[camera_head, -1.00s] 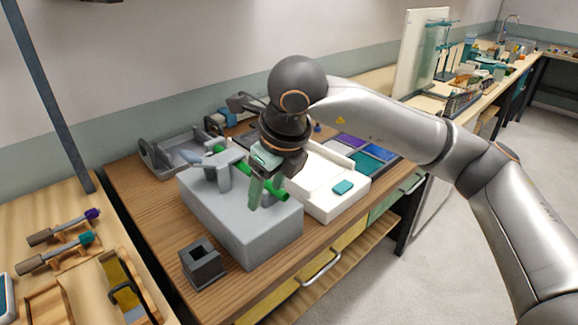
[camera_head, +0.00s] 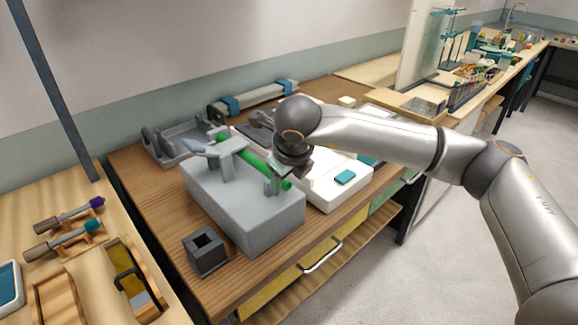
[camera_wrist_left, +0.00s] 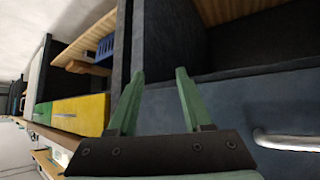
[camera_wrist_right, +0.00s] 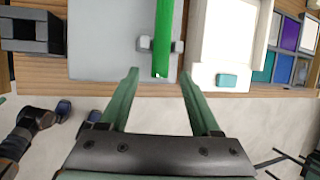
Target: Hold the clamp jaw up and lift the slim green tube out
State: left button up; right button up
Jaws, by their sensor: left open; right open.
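The slim green tube (camera_head: 254,162) lies along the top of the grey clamp block (camera_head: 243,218), under the clamp jaw (camera_head: 226,148) with its pale blue-grey lever end. In the right wrist view the tube (camera_wrist_right: 163,38) ends just beyond my right gripper (camera_wrist_right: 158,72), roughly centred between its open green fingers and apart from them. In the head view my right gripper (camera_head: 279,183) is at the tube's near right end, and the wrist hides part of it. My left gripper (camera_wrist_left: 158,74) is open and empty, facing dark cabinet fronts and drawers; the head view does not show it.
A dark square socket (camera_head: 205,251) stands in front of the block. A white device (camera_head: 325,185) stands close on its right. A grey cradle (camera_head: 180,142) and a blue-ended roller (camera_head: 254,97) are behind. Tools lie on the left bench.

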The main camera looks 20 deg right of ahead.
jog(key=shift+w+f, duration=0.2)
jog(key=shift+f, duration=0.3)
grip_shut()
dwell(0.3)
grip_release()
